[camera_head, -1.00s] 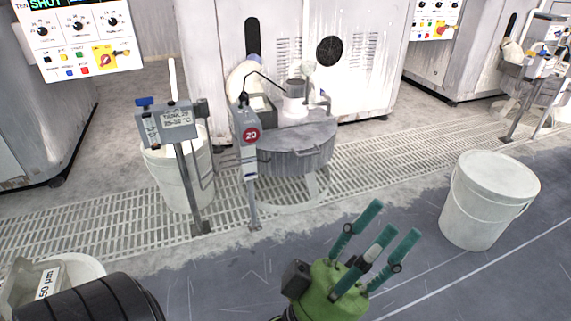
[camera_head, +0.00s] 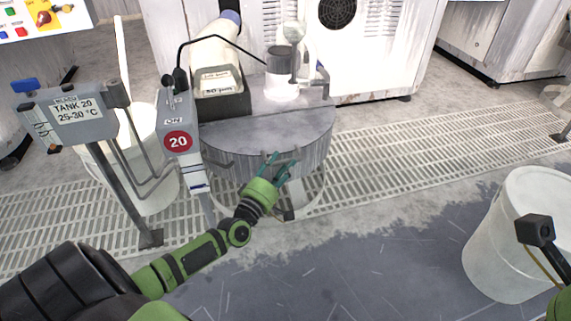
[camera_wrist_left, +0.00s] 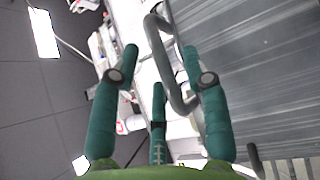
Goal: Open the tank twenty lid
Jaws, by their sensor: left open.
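Tank 20 is the round grey tank in the head view, with a flat grey lid (camera_head: 270,130) lying level on top. My left gripper (camera_head: 278,160) is open at the tank's front side, just below the lid's front edge. In the left wrist view, a bent grey bar handle (camera_wrist_left: 166,62) passes beyond and between the spread fingers, close to the right-hand finger. I cannot tell whether they touch. Streaked grey metal (camera_wrist_left: 255,70) fills the right. My right gripper's fingers are out of view.
Another white bucket (camera_head: 505,245) is at the right. Floor in front is clear.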

